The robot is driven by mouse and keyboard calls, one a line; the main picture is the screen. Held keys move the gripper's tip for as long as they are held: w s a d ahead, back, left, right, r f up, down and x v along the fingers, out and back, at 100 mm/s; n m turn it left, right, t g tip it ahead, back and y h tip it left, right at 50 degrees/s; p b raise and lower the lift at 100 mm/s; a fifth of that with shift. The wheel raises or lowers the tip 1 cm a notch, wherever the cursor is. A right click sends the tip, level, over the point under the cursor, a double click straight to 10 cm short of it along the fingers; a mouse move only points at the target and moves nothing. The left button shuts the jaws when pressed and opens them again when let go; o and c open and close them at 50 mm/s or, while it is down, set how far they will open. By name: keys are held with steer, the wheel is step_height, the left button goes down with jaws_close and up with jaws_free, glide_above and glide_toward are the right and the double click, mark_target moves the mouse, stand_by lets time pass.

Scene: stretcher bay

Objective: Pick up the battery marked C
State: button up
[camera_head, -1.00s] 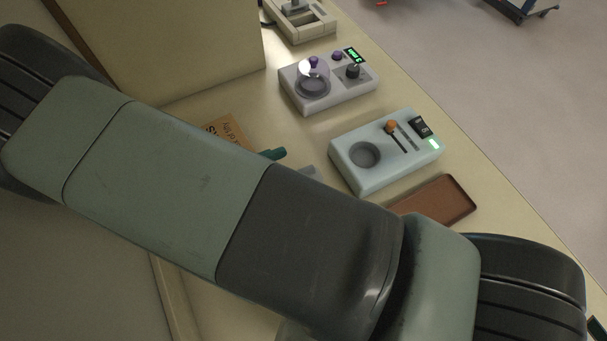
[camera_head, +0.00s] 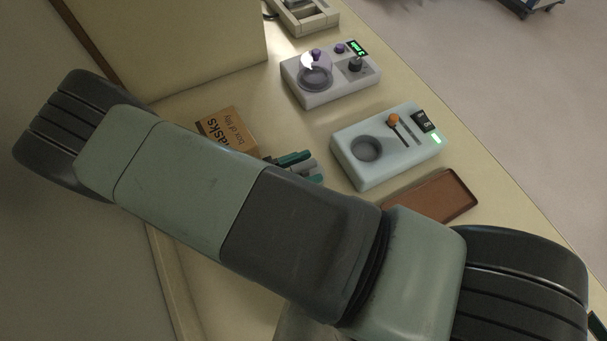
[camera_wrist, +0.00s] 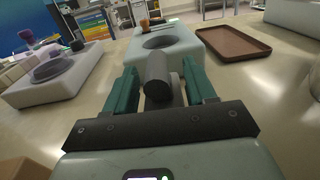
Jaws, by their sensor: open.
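My gripper (camera_wrist: 159,68) is open, with its two green fingers apart in the wrist view. A dark grey cylinder (camera_wrist: 157,84), which looks like a battery, lies between the fingers with its round end towards the camera. A lighter grey piece (camera_wrist: 175,90) shows just right of it; I cannot tell what it is. No letter can be read on either, so I cannot tell which is marked C. In the head view my gripper (camera_head: 299,166) shows partly past my arm, with grey between the fingers.
A pale blue device (camera_head: 345,176) with a round well stands just beyond the gripper. A brown tray (camera_head: 452,198) is right of it. A grey device with a clear dome (camera_head: 335,91) stands farther back. A masks box (camera_head: 227,130) lies left. My arm hides much of the counter.

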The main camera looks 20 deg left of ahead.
jaws_close()
steer(key=shift+r, duration=0.1)
stand_by(0.4)
